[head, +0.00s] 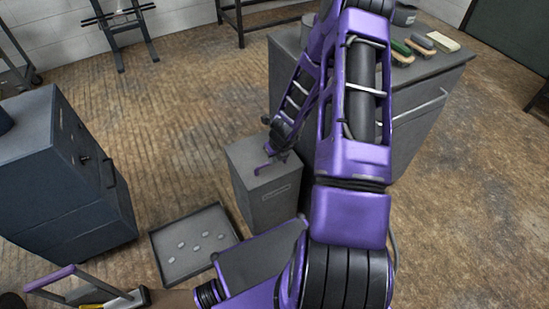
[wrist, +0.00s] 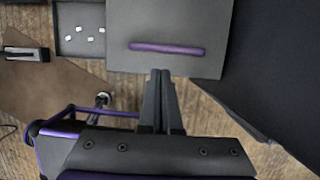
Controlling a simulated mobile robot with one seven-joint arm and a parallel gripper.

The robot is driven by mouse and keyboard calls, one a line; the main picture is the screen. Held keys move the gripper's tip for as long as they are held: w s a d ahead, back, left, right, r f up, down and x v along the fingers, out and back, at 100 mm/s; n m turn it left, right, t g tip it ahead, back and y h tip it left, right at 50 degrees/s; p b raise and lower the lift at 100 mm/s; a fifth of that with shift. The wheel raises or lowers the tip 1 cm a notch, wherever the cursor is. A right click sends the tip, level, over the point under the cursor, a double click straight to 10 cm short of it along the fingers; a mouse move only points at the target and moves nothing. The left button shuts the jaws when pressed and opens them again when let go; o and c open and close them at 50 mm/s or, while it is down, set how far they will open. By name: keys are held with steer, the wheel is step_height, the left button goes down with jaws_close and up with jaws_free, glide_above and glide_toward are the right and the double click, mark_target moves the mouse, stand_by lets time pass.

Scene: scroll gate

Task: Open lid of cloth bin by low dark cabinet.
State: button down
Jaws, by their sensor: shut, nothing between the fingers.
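The cloth bin (head: 268,200) is a grey upright box with a small label on its front, standing beside a low dark cabinet (head: 425,105). Its lid looks shut and carries a purple bar handle (wrist: 167,48), with the flat grey lid (wrist: 150,20) around it in the wrist view. My gripper (wrist: 161,73) is shut and empty, its fingertips close to the near edge of the lid, just short of the handle in the picture. In the head view my gripper (head: 271,149) is over the bin top, partly hidden by my wrist. Contact with the handle cannot be told.
A shallow grey tray (head: 160,238) with several pale pieces lies on the floor left of the bin. A dark blue-grey cabinet (head: 50,160) stands further left. Brushes (head: 416,47) lie on the right cabinet's top. Open floor (head: 180,110) lies behind the bin.

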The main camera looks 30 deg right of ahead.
mark_target(269, 171)
steer(key=b+x, duration=0.1)
steer(key=x, duration=0.6)
steer(key=shift+w+f, duration=0.1)
steer(key=shift+f, duration=0.2)
steer(key=shift+r, duration=0.1)
